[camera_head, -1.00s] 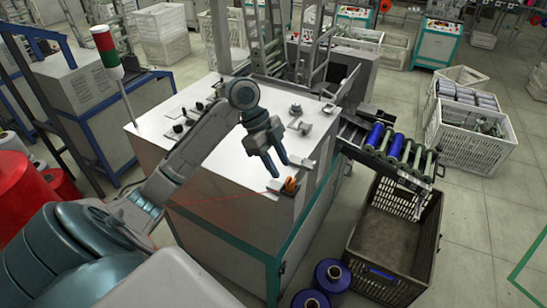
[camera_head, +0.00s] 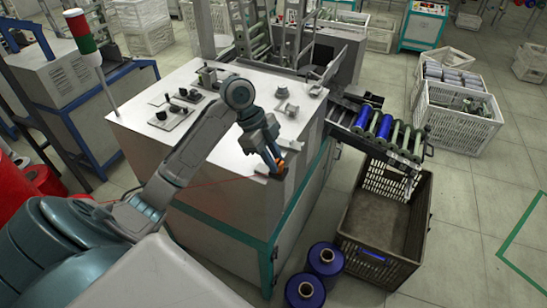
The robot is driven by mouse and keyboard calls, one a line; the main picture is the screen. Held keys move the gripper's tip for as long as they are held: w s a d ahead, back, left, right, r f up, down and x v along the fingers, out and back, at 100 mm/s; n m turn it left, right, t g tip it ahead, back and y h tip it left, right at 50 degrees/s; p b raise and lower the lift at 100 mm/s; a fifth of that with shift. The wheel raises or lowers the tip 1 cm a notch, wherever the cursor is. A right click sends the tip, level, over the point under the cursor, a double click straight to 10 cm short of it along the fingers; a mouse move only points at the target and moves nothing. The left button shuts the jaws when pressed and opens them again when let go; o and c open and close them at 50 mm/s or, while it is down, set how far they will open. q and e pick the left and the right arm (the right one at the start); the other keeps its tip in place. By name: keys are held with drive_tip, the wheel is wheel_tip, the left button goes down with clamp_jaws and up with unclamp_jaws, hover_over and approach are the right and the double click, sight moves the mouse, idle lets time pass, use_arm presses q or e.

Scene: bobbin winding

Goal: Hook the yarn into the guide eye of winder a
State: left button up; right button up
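The winder (camera_head: 190,95) is a white-topped grey cabinet with teal edges, in the middle of the head view. A small orange part (camera_head: 282,165), perhaps the guide eye, is at the front right edge of its top. My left gripper (camera_head: 275,165) points down right at this orange part and partly covers it. Its fingers overlap in this view, so I cannot tell whether they are open or shut. A thin red yarn (camera_head: 215,184) runs from the left to near the fingertips. I cannot see whether it is in the eye. My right gripper is not in view.
Knobs and small fittings (camera_head: 180,98) stand on the winder top. A roller rack (camera_head: 385,130) with blue bobbins juts out at its right. A dark crate (camera_head: 352,245) and blue spools (camera_head: 305,290) are on the floor. Red cones (camera_head: 40,180) are at the left.

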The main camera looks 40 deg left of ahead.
use_arm(q)
drive_tip(key=shift+r+p, duration=2.25)
drive_tip(key=shift+r, duration=0.1)
drive_tip(key=shift+f, duration=0.1)
